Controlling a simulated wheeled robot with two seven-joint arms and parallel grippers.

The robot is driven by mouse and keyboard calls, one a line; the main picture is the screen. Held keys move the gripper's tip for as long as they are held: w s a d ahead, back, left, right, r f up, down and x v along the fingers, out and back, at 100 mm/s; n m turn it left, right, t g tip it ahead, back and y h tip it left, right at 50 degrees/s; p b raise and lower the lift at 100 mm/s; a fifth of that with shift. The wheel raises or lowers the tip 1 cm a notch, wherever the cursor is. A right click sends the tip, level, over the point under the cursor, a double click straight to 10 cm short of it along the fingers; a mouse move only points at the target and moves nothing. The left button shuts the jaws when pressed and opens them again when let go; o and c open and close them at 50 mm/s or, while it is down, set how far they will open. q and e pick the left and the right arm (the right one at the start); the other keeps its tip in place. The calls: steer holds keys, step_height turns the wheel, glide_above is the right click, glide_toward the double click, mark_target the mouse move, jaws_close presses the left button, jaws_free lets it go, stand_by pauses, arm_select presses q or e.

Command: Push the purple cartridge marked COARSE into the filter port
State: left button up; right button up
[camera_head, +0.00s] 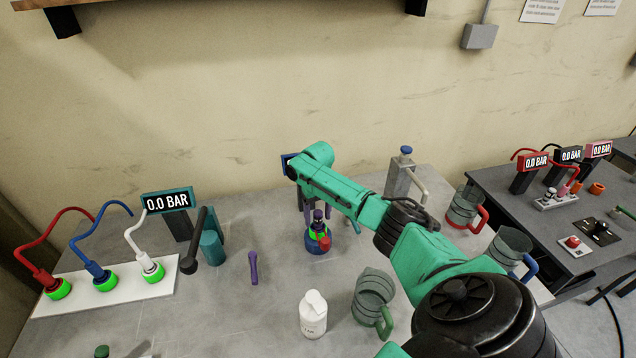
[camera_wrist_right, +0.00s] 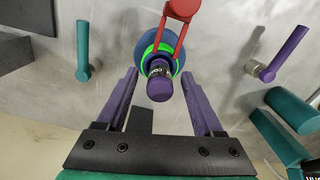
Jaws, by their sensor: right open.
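A purple cartridge (camera_wrist_right: 159,88) with a banded neck stands in the round blue filter port (camera_head: 315,247), inside its green ring, which also shows in the wrist view (camera_wrist_right: 143,44). Its marking is too small to read, and I cannot tell how deep it sits. A red clamp lever (camera_wrist_right: 168,38) lies beside the cartridge at the port. My right gripper (camera_wrist_right: 158,78) is open, its two purple fingers on either side of the cartridge with visible gaps. In the head view the right gripper (camera_head: 315,210) is over the port, partly hidden by its arm. My left gripper is not in view.
A purple-handled piece (camera_head: 253,268) lies left of the port, and a teal one (camera_head: 355,217) is to its right. A white bottle (camera_head: 313,314) and a clear jug (camera_head: 372,296) stand in front. Hoses and a gauge (camera_head: 167,201) are at the left.

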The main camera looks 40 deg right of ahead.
step_height(320, 180, up, 14)
steer(key=b, duration=0.3)
stand_by(0.6)
